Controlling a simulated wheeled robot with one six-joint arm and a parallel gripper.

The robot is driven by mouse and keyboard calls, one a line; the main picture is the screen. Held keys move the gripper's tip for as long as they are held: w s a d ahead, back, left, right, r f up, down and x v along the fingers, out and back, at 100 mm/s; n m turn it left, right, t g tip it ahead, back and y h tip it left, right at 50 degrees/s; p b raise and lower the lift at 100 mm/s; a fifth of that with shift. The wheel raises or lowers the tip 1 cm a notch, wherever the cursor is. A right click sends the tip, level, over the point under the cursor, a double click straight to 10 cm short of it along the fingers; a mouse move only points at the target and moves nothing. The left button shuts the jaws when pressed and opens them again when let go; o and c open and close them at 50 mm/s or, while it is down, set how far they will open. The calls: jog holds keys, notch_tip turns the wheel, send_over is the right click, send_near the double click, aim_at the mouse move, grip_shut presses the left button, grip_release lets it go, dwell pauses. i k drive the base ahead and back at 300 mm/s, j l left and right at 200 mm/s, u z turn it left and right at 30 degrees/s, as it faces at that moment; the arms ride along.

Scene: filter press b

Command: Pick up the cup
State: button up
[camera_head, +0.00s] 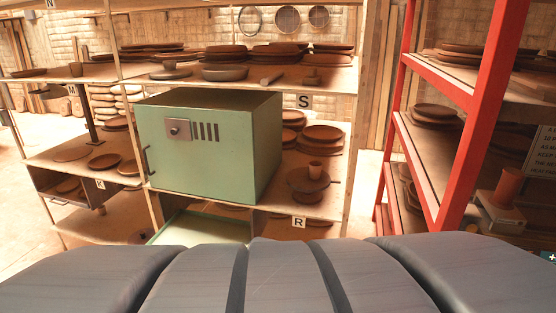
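A small brown cup-like vessel (316,170) stands upright on a dark pan or plate (308,182) on the wooden shelf right of the green box. A larger terracotta cylinder (508,186), perhaps also a cup, stands on a pale block (493,212) at the red rack on the right. I cannot tell which of these is the cup of the task. My gripper is not in view.
The red rack (436,165) stands at right with stacked plates. My own dark grey body covers the bottom of the picture. Floor (368,205) shows between the shelves and the rack.

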aim_at(315, 167)
jog(key=i+j, duration=0.15)
jog(key=i, duration=0.35)
jog(key=i+j, duration=0.1)
jog(key=i, duration=0.4)
jog(key=i+j+z, duration=0.1)
jog(key=i, duration=0.4)
jog(key=i+j, duration=0.2)
jog(key=i, duration=0.25)
